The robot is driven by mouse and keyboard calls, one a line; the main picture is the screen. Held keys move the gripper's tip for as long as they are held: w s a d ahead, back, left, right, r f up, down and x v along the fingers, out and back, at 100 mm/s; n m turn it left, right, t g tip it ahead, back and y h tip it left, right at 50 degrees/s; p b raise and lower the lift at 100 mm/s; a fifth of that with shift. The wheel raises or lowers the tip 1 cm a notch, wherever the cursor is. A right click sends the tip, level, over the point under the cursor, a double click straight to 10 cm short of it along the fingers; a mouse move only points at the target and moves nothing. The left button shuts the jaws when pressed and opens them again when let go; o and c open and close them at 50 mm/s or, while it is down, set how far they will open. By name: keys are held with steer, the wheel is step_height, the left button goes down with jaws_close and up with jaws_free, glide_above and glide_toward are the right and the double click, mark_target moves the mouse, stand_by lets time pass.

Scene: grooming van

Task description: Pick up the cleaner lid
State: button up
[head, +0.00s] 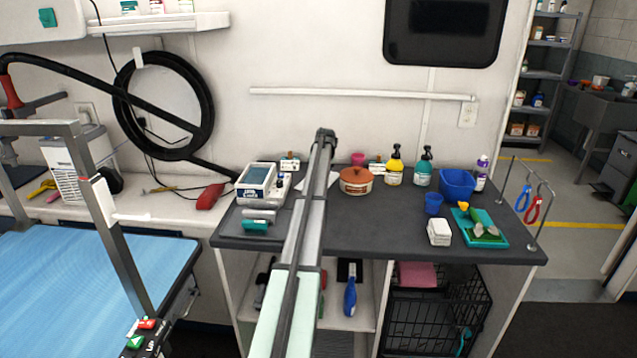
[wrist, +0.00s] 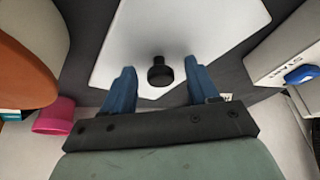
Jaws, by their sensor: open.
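The cleaner lid (wrist: 125,45) is a flat white plate with a black knob (wrist: 160,72), lying on the dark counter. My gripper (wrist: 160,70) is open, with one blue finger on each side of the knob and gaps between. I cannot tell whether the fingertips touch the plate. In the head view my gripper cannot be made out behind the arm. The white cleaner (head: 256,182), with an open blue-grey basin, stands left of the lid; its START panel shows in the wrist view (wrist: 285,55).
A terracotta-lidded jar (head: 356,181) stands right of the lid, with a pink cup (head: 358,159) behind it. Yellow (head: 394,165) and teal (head: 423,168) pump bottles stand further right. A blue tub (head: 457,185) and a teal tray (head: 498,240) are at the right end. The front middle counter is clear.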

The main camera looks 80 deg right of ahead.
jaws_close()
stand_by(0.5)
